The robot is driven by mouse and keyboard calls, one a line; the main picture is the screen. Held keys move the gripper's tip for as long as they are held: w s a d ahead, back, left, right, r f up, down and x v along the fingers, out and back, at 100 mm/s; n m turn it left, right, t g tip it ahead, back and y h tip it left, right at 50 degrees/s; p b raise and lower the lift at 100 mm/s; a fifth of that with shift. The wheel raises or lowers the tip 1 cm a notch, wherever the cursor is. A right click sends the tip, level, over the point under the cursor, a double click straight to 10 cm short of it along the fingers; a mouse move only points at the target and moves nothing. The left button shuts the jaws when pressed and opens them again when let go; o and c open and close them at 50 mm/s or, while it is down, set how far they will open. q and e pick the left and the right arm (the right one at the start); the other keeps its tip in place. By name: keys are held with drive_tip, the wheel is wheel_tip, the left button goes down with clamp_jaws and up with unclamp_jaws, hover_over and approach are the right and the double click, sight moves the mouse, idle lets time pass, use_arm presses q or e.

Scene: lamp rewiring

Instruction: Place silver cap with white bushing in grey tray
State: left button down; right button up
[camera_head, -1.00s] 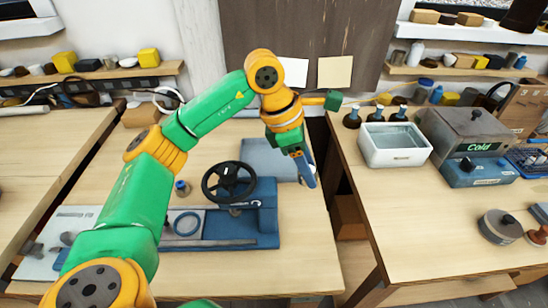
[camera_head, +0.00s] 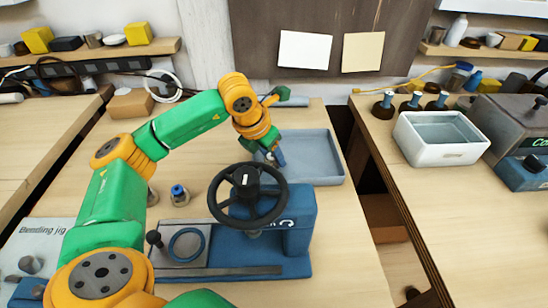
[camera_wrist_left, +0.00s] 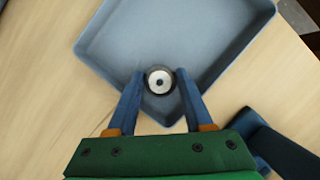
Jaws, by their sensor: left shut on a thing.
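My left gripper (camera_head: 272,158) is over the left part of the grey tray (camera_head: 330,170) in the head view. In the left wrist view, its two blue fingers (camera_wrist_left: 160,84) are shut on a small round cap (camera_wrist_left: 160,92) with a dark rim and a white centre with a dark hole. The cap is over the near corner of the grey tray (camera_wrist_left: 190,35); I cannot tell its height above the floor of the tray. The tray is otherwise empty where it shows. My right gripper is not in view.
A blue jig with a black handwheel (camera_head: 248,195) stands just in front of the tray. A small blue-topped fitting (camera_head: 179,194) stands left of it. A white basin (camera_head: 440,138) and a grey Cold box (camera_head: 515,130) are on the right table, across a gap.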

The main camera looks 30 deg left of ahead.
use_arm(q)
drive_tip(key=shift+w+a+f, duration=0.1)
drive_tip(key=shift+a+f, duration=0.05)
drive_tip(key=shift+f, duration=0.85)
drive_tip(key=shift+c, duration=1.5)
unclamp_jaws()
drive_tip(key=shift+r, duration=0.6)
drive_tip(key=v, duration=1.1)
drive_tip(key=shift+r, duration=0.1)
